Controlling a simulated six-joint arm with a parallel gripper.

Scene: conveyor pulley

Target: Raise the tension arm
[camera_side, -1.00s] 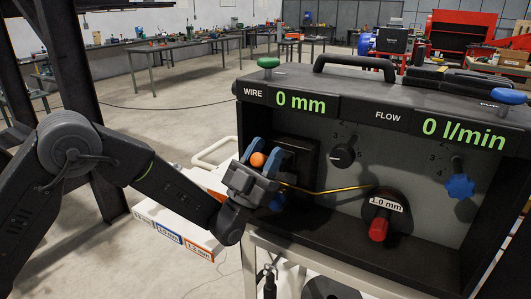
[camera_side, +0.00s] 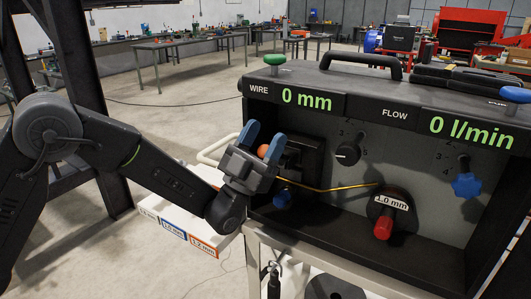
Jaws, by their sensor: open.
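My gripper (camera_side: 263,143) is open at the left side of the machine, its two blue fingers pointing up. An orange ball-shaped knob (camera_side: 263,151) shows between the fingers; I cannot tell whether they touch it. The tension arm that the knob seems to belong to is mostly hidden behind my gripper. A dark block (camera_side: 306,154) of the feed mechanism stands just right of the fingers. A golden wire (camera_side: 335,188) runs from there to the spool labelled 1.0 mm (camera_side: 386,205). A blue knob (camera_side: 284,199) sits low, right of my gripper.
The black machine case (camera_side: 340,88) has displays reading 0 mm and 0 l/min. A dial (camera_side: 347,153), a blue star knob (camera_side: 467,185) and a red knob (camera_side: 383,228) are inside it. Labelled boxes (camera_side: 178,228) stand left, below my arm. The floor left of the case is open.

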